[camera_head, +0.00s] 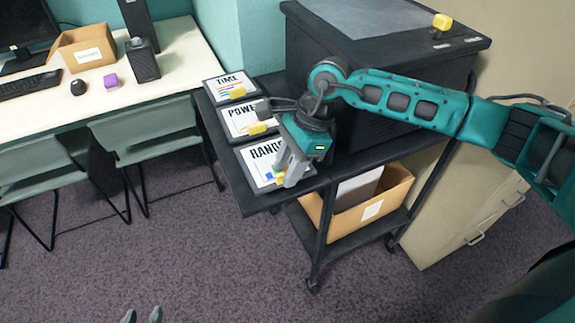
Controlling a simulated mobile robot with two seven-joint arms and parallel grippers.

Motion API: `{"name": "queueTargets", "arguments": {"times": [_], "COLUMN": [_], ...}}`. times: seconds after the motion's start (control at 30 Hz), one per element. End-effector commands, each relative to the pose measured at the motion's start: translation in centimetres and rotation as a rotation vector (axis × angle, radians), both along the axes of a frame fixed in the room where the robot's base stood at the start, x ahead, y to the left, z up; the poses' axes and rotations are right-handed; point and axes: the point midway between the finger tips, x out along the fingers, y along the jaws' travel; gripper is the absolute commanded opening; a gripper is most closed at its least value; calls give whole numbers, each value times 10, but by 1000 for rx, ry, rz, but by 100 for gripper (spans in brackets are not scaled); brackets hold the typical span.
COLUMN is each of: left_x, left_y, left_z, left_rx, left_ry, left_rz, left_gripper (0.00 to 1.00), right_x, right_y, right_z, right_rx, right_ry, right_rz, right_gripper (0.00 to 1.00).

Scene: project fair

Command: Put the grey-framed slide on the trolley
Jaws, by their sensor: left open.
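Three framed slides lie in a row on the dark side leaf of the black wheeled trolley (258,203): TIME (228,84) at the back, POWER (240,120) in the middle, RANGE (257,167) in front. Each has a yellow tab. Their frames look grey to dark, and I cannot surely tell which is the grey-framed slide. My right gripper (284,177) points down over the right front of the RANGE slide, its fingers at the yellow tab; its grip is unclear. My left gripper (143,316) shows only its fingertips at the bottom edge, open, over the carpet, far from the slides.
A large black box (375,60) with a yellow knob (442,21) stands beside the slides. A cardboard box (392,192) sits on the lower shelf. A beige cabinet (465,215) is at right. A desk (105,95) and chairs (145,135) are at left; carpet in front is clear.

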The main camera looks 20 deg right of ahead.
Motion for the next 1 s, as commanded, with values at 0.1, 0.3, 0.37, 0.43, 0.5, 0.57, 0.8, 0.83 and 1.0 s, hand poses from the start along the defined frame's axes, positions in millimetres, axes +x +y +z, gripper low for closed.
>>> {"name": "queueTargets", "arguments": {"times": [0.1, 0.3, 0.37, 0.43, 0.5, 0.57, 0.8, 0.83, 1.0], "left_x": [0, 0, 0, 0, 0, 0, 0, 0, 0], "left_y": [0, 0, 0, 0, 0, 0, 0, 0, 0], "left_z": [0, -1, -2, -2, -2, -2, -2, -2, -2], "left_rx": [0, 0, 0, 0, 0, 0, 0, 0, 0], "left_ry": [-1, -1, -1, -1, -1, -1, -1, -1, 0], "left_rz": [0, 0, 0, 0, 0, 0, 0, 0, 0], "left_gripper": [43, 43, 43, 43, 43, 43, 43, 43, 43], "right_x": [2, 2, 3, 2, 2, 2, 2, 2, 2], "right_y": [-9, -26, -31, -35, -39, -42, -45, -45, -45], "right_z": [20, 61, 73, 84, 94, 100, 109, 109, 109], "right_rx": [-1, -1, -1, -1, -1, -1, 0, 0, 0], "right_ry": [-6, -6, -6, -6, -5, -4, -3, -3, -2], "right_rz": [-2, -3, -3, -1, -2, -2, 0, 0, 0], "right_gripper": [36, 36, 36, 36, 36, 36, 36, 36, 36]}}
